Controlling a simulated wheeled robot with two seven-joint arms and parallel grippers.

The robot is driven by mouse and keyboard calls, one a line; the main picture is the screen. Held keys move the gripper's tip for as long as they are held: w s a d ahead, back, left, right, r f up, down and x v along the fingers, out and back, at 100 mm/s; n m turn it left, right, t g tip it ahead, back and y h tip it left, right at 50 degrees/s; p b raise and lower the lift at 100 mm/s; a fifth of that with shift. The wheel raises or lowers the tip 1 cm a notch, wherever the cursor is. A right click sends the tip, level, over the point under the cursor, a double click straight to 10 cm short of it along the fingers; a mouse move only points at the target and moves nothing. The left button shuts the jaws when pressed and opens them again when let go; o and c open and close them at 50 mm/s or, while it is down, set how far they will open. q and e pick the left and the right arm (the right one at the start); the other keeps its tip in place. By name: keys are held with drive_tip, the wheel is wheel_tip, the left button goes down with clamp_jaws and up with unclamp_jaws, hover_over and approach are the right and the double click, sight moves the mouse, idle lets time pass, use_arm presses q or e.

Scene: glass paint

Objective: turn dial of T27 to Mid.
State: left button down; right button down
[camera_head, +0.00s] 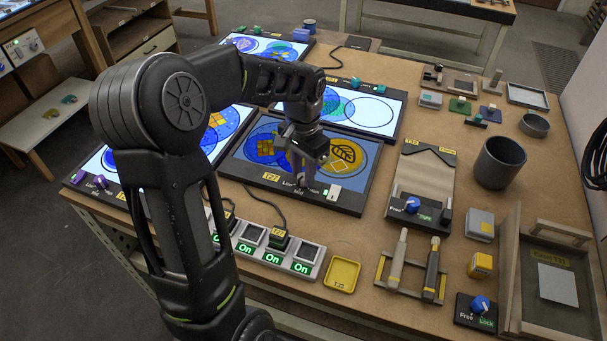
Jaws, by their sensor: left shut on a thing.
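The light panel that I take for T27 (232,167) lies flat on the table in the middle, with blue and yellow glass shapes on its greyish, dimmer face. A small yellow tag (270,177) sits on its front edge, too small to read surely. Lettering on that edge reads roughly "Low" at the left, with "Mid" below. My left gripper (302,180) points down over the front edge, shut on the dial there. The dial is hidden by the fingers, so its setting cannot be told. My right gripper is not in view.
Other lit panels (385,109) lie behind and to the left. A power strip (265,247) with several green "On" labels and a yellow tray (343,274) are in front. To the right stand a grey cup (499,162) and a stand with a blue knob (412,205).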

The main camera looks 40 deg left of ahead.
sight(303, 176)
use_arm(q)
drive_tip(key=shift+n+b, duration=0.35)
drive_tip(key=shift+n, duration=1.55)
drive_tip(key=c, duration=1.1)
unclamp_jaws()
drive_tip(key=shift+c, duration=0.2)
drive_tip(key=shift+r, duration=0.1)
wheel_tip(303, 176, up, 8)
drive_tip(key=shift+f+b, duration=0.15)
drive_tip(key=shift+b, duration=0.15)
